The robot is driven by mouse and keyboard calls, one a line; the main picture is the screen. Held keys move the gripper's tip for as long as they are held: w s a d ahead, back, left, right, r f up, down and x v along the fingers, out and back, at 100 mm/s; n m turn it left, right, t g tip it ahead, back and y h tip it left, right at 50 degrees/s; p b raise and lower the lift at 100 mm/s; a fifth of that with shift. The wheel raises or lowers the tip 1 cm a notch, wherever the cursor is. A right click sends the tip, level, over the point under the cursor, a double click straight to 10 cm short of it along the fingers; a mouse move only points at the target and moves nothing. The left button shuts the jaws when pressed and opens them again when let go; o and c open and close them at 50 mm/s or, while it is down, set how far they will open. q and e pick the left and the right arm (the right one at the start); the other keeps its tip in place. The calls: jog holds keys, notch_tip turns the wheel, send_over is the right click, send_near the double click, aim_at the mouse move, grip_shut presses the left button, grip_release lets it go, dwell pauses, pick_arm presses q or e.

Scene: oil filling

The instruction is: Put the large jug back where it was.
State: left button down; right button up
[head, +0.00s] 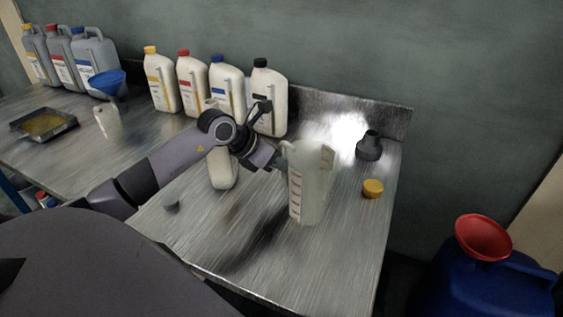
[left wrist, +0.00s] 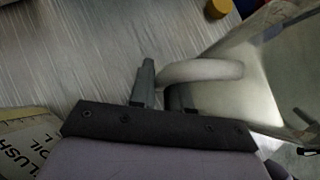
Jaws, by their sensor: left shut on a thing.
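The large jug (head: 310,190) is a translucent white measuring jug with red marks. It is upright over the right part of the steel bench; I cannot tell whether its base touches the top. My left gripper (head: 282,163) reaches it from the left and is shut on its handle. In the left wrist view the pale handle (left wrist: 205,70) passes between the fingers, with the jug's body (left wrist: 268,85) to the right. My right gripper is not in view.
A yellow cap (head: 373,188) and a dark grey spout (head: 369,146) lie right of the jug. Several white bottles stand along the back, including a black-capped one (head: 268,100). A pale bottle (head: 223,170) is behind my arm. The bench front (head: 290,262) is clear.

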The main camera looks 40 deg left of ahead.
pick_arm(q)
jog(key=c, duration=1.1)
grip_release()
jog(key=b+v, duration=0.1)
jog(key=v, duration=1.1)
